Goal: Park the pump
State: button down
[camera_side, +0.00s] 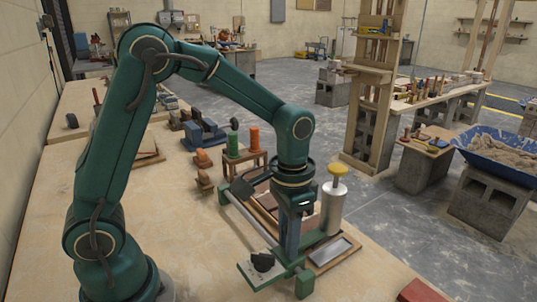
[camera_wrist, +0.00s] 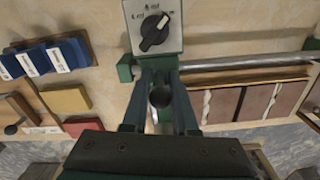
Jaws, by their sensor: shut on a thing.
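My gripper (camera_wrist: 160,90) points down, its two dark fingers closed around a dark round knob (camera_wrist: 159,97). In the side view my gripper (camera_side: 291,245) is low over the bench, beside the dial panel, and hides what it holds. The pale dial panel (camera_wrist: 134,42) bears a black pointer dial (camera_wrist: 155,32) and blurred lettering, just beyond the fingertips. It also shows in the side view (camera_side: 248,275). The pointer is tilted, its upper end to the right. No part is clearly marked as the pump.
A steel rail (camera_wrist: 245,62) runs right from a green bracket (camera_wrist: 125,68). Green and orange bottles (camera_side: 254,138) stand on a small rack behind. The front bench top (camera_side: 170,255) is clear.

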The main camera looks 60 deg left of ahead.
jog(key=shift+d, duration=0.95)
jog(key=c, duration=0.8)
grip_release()
jog(key=shift+w+a+r, duration=0.1)
jog(key=shift+r, duration=0.05)
jog(key=shift+r, duration=2.45)
